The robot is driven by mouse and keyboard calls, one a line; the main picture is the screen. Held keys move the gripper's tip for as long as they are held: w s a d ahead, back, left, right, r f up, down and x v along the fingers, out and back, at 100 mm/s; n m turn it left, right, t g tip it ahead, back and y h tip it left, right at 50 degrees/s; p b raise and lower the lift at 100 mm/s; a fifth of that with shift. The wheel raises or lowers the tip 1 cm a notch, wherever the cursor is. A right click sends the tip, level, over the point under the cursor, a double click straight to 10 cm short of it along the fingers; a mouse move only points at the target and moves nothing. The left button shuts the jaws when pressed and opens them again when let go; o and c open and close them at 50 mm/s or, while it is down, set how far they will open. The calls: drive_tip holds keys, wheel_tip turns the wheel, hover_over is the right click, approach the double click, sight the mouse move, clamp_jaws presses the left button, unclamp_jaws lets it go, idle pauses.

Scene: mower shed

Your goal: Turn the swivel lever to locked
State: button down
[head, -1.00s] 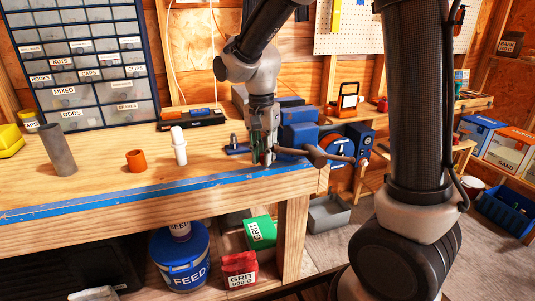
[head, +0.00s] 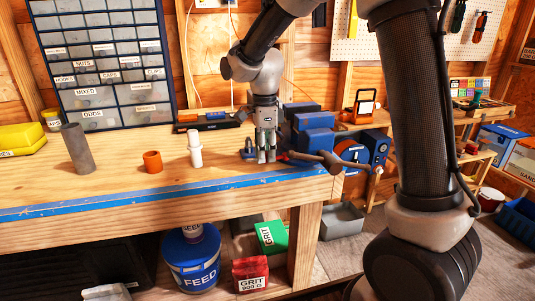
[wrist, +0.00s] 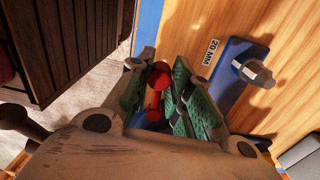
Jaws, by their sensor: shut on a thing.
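The swivel lever is a red bar with a round knob (wrist: 157,80) in the wrist view, lying between the green finger pads. My gripper (wrist: 160,92) is shut on it. In the head view my gripper (head: 266,157) points down at the front of the bench, just left of the blue vise (head: 312,138). A little red shows low between the fingers and the vise. The fingers and wrist housing hide part of the lever. I cannot read any lock marking.
A blue plate with a bolt (wrist: 252,72) stands by the fingers, next to a "20 MM" label (wrist: 209,56). The vise's handle bar (head: 330,160) juts out at right. A white bottle (head: 195,150) and orange cup (head: 152,161) stand left. The blue-striped bench edge (head: 150,200) is in front.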

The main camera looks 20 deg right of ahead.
drive_tip(key=shift+w+m, duration=0.35)
drive_tip(key=shift+m, duration=0.15)
drive_tip(key=c, duration=1.3)
unclamp_jaws()
drive_tip(key=shift+o, duration=0.2)
drive_tip(key=shift+r, duration=0.1)
wheel_tip(320, 180, up, 12)
drive_tip(key=shift+w, duration=0.3)
drive_tip(key=shift+d, duration=0.1)
